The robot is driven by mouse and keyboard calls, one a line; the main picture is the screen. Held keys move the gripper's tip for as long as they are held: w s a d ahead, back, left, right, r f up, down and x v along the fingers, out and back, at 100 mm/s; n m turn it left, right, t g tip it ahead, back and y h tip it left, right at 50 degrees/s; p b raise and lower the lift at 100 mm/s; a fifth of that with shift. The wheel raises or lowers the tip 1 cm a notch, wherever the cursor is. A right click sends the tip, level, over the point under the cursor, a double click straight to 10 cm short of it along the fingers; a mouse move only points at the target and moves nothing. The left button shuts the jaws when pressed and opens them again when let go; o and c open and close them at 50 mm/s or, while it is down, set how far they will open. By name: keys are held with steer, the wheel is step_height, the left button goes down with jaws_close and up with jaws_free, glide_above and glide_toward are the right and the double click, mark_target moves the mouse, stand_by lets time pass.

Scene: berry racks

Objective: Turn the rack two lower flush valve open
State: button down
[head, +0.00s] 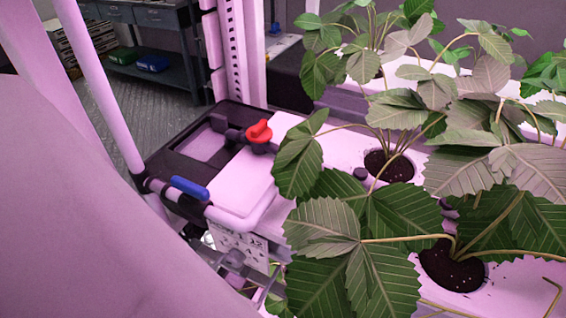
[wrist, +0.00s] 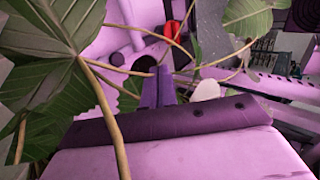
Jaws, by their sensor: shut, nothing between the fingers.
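Two valve handles show in the head view. A red handle (head: 259,131) stands on a dark fitting at the back edge of the pale trough, and a blue lever (head: 190,188) lies at the trough's left end. I cannot tell from a label which is the rack two lower flush valve. In the wrist view, my gripper (wrist: 160,72) is shut and empty, its purple fingers pointing up the picture among leaves and stems. A red part (wrist: 172,30) shows beyond the fingertips, apart from them. I cannot make out my gripper in the head view.
Strawberry plants (head: 350,220) with broad leaves crowd the trough (head: 245,185) and hang over its edge. Stems cross close in front of the wrist camera. A white post (head: 105,85) stands at left. A shelf with bins (head: 152,63) is farther back, beyond open floor.

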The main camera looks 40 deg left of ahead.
steer(key=x, duration=0.7)
steer(key=shift+s+a+f, duration=0.1)
steer(key=shift+a+f, duration=0.05)
steer(key=a, duration=0.1)
steer(key=a+p, duration=0.1)
steer(key=shift+s+a, duration=0.25)
steer(key=shift+a, duration=0.05)
steer(key=shift+s+a+f, duration=0.1)
steer(key=shift+s+a, duration=0.05)
steer(key=shift+a, duration=0.55)
steer(key=shift+a, duration=0.1)
